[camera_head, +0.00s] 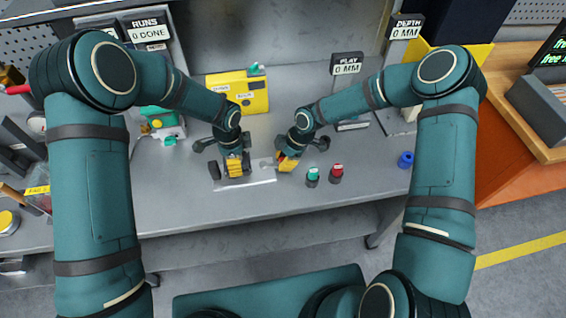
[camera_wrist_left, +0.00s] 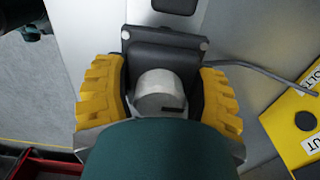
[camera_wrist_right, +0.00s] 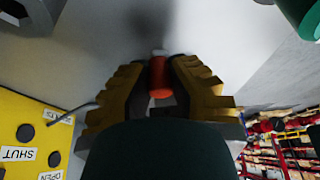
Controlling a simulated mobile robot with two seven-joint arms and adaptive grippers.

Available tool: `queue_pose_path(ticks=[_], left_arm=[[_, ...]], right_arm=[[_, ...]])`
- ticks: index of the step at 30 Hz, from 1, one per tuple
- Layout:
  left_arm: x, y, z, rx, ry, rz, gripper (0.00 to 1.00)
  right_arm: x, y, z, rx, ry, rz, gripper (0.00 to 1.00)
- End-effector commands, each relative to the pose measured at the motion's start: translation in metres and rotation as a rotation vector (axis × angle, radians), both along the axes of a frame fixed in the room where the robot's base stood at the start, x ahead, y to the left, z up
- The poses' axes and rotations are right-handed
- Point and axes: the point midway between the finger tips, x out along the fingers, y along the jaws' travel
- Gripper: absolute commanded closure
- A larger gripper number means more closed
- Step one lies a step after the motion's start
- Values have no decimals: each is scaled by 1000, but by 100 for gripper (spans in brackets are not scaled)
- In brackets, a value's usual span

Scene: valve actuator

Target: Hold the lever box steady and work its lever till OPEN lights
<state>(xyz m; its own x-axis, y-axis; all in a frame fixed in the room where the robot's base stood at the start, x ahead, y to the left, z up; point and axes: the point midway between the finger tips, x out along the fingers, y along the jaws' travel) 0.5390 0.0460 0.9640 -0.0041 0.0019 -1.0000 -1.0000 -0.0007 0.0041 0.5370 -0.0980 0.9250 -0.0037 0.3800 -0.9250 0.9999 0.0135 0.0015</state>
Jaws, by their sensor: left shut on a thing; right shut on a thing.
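The lever box (camera_wrist_left: 165,45), dark grey with a silver round hub (camera_wrist_left: 160,92), sits between the yellow fingers of my left gripper in the left wrist view. My left gripper (camera_head: 238,168) is shut on it at the middle of the bench. My right gripper (camera_head: 286,163) is just to the right, shut on the lever's orange-red knob (camera_wrist_right: 159,77) in the right wrist view. The yellow lamp panel (camera_head: 238,91) stands behind. Its round lamps beside the SHUT and OPEN labels look dark in the right wrist view (camera_wrist_right: 25,132). The lever's shaft is mostly hidden.
A light plate (camera_head: 250,185) lies under the lever box. Teal-topped (camera_head: 313,176) and red-topped (camera_head: 337,173) pieces stand close to the right gripper. A cable runs beside the box. The bench front is clear.

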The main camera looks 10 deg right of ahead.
Motion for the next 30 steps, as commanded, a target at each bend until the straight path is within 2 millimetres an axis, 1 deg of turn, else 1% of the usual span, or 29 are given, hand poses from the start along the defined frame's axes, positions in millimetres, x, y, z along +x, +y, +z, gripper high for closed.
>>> queue_pose_path(ticks=[1,6,18,19,20,21,30], left_arm=[[-2,-2,-1,-2,4,-4,83],[-2,-2,-1,-2,3,-4,83],[-1,-3,-1,-4,2,-4,83],[-1,-3,-1,-4,2,-4,83],[-1,-3,-1,-4,2,-4,83],[-1,-3,-1,-4,1,-4,82],[-1,-1,-1,-2,1,-2,83]], right_arm=[[2,3,0,6,-4,12,100],[2,3,0,7,-3,36,100],[2,4,1,9,-3,41,100],[2,4,1,9,-2,41,71],[2,4,1,9,-2,41,61],[2,4,1,8,-2,41,48],[2,1,1,5,-1,39,48]])
